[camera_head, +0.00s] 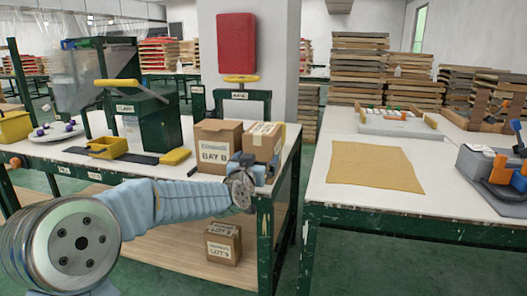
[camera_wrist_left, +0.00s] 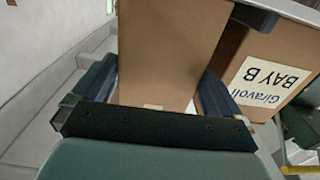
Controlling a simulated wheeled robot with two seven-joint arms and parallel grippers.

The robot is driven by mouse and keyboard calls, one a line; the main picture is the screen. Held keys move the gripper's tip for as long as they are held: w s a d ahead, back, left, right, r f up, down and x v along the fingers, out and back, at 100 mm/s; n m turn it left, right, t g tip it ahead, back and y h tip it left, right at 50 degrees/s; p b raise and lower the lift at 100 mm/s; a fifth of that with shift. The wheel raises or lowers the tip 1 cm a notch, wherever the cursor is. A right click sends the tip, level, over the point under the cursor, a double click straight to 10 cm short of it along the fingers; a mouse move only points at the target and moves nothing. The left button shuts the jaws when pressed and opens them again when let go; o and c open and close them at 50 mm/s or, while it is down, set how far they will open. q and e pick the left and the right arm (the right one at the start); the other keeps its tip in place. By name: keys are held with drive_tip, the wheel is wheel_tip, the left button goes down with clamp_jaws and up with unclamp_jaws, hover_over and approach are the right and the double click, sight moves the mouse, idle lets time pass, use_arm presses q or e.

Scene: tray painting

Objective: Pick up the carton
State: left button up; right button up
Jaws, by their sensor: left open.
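A smaller brown carton (camera_head: 264,136) stands on the white bench top near its right end, right beside the larger BAY B carton (camera_head: 216,147). My left gripper (camera_head: 248,163) is at the near side of the smaller carton, and its arm hides part of the bench front. In the left wrist view the plain face of the smaller carton (camera_wrist_left: 172,50) lies between the two open fingers (camera_wrist_left: 155,92), one on each side. I cannot tell whether the fingers touch it. The BAY B carton (camera_wrist_left: 272,75) is close by the right finger. My right gripper is not in view.
A LOT 3 carton (camera_head: 223,244) sits on the lower shelf. A second table (camera_head: 340,190) with a tan sheet (camera_head: 374,166) is to the right, across a gap.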

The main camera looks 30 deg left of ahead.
use_arm(q)
drive_tip(key=shift+w, duration=0.1)
drive_tip(key=shift+c, duration=0.3)
drive_tip(key=c, duration=1)
drive_tip(key=shift+r, duration=0.1)
drive_tip(key=shift+c, duration=1.3)
